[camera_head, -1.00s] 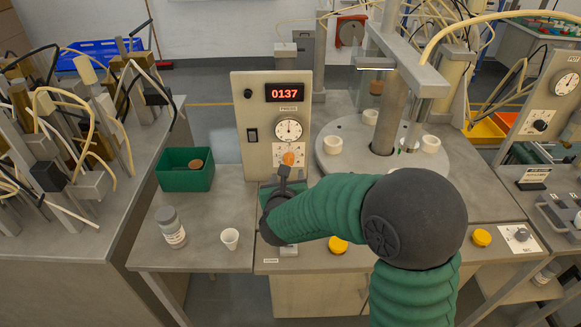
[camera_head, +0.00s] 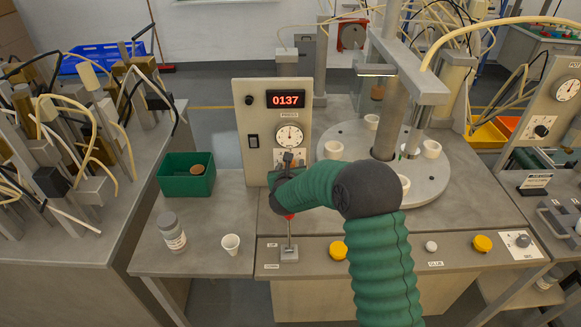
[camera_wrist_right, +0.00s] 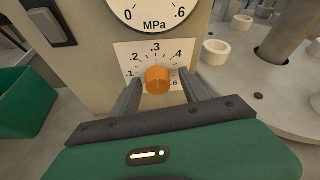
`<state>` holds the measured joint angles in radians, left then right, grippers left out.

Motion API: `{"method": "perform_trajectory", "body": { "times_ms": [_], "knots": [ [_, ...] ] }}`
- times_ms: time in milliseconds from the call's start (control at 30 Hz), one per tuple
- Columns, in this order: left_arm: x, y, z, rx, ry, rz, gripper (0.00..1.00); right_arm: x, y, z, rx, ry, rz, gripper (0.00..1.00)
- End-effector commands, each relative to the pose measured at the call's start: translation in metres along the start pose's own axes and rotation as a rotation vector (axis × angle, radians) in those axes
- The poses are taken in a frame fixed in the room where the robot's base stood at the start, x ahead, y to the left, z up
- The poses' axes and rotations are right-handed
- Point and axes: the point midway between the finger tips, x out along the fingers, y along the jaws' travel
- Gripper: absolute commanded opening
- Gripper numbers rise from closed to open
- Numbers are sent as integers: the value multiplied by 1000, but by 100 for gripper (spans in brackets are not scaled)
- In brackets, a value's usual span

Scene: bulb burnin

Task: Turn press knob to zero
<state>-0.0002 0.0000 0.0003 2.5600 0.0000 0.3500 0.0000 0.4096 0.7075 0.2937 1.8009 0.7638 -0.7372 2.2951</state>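The orange press knob (camera_wrist_right: 158,80) sits on a white dial plate (camera_wrist_right: 126,62) marked from .1 to .6, below a round MPa gauge (camera_wrist_right: 154,12). My right gripper (camera_wrist_right: 160,77) has one finger on each side of the knob, with visible gaps, so it looks open around it. I cannot tell exactly where the knob points. In the head view my right gripper (camera_head: 287,160) is in front of the PRESS panel (camera_head: 244,125) and hides the knob. The panel's red display (camera_head: 286,99) reads 0137. My left gripper is not in view.
A lever with a red part (camera_head: 289,217) stands under my right arm. A green bin (camera_head: 187,178), a bottle (camera_head: 171,232) and a white cup (camera_head: 231,243) are to the left. A round table (camera_head: 435,178) with white rings is to the right.

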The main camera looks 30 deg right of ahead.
Motion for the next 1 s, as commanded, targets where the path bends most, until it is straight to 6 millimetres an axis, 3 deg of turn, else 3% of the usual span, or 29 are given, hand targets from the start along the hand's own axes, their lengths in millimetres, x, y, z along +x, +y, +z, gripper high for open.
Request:
{"method": "perform_trajectory", "body": {
  "times_ms": [33, 400, 733, 1000],
  "knots": [
    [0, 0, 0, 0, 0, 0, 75, 0, 1, 0, 0, 0, 1, 45],
    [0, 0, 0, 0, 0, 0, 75, 0, 1, 0, 0, 1, 4, 0],
    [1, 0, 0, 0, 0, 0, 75, 0, 2, -1, -33, 2, -9, 0],
    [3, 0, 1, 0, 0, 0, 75, 1, 4, -2, -171, 2, -66, 0]
  ]
}}
